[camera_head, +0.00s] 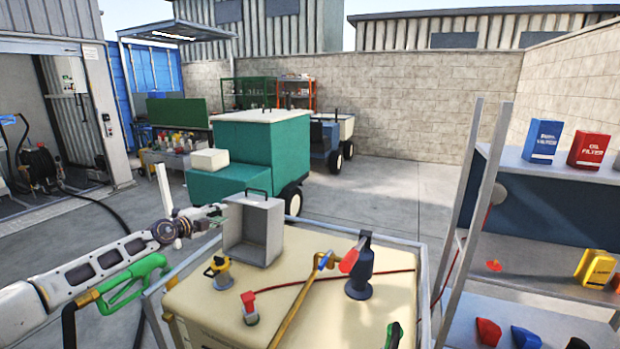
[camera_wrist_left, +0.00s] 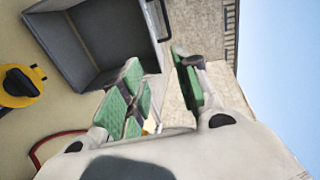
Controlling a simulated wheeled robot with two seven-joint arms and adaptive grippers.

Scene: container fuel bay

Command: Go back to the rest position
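My left gripper (camera_head: 216,213) reaches in from the left, close to the left side of an open grey metal box (camera_head: 262,232) on the cream tank top (camera_head: 330,300). In the left wrist view its green-padded fingers (camera_wrist_left: 158,88) stand apart with nothing between them. The grey box (camera_wrist_left: 100,45) with its dark handle lies just beyond the fingers there. I cannot tell whether a finger touches the box. My right gripper cannot be made out in the head view.
A green fuel nozzle (camera_head: 130,285) is beside my left forearm. A yellow-capped fitting (camera_head: 217,270), a red-topped fitting (camera_head: 249,308) and a dark pump (camera_head: 360,268) stand on the tank. A shelf rack (camera_head: 540,170) rises at right. Open concrete (camera_head: 390,200) lies behind.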

